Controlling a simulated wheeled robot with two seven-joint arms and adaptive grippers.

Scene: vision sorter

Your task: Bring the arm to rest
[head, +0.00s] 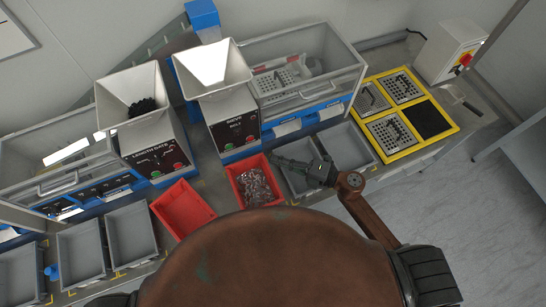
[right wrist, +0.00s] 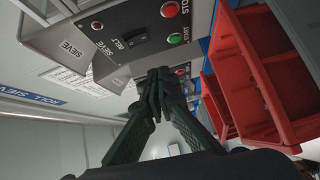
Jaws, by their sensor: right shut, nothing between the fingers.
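My right arm (head: 370,212) reaches in from the lower right of the head view. My left gripper is not in view.
An empty red bin (head: 180,212) and grey bins (head: 130,236) line the front edge. Two hopper machines (head: 155,155) stand behind. A yellow tray frame (head: 449,107) with perforated plates lies right, near a box with a red switch (head: 450,50). Open floor (head: 480,220) is at right.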

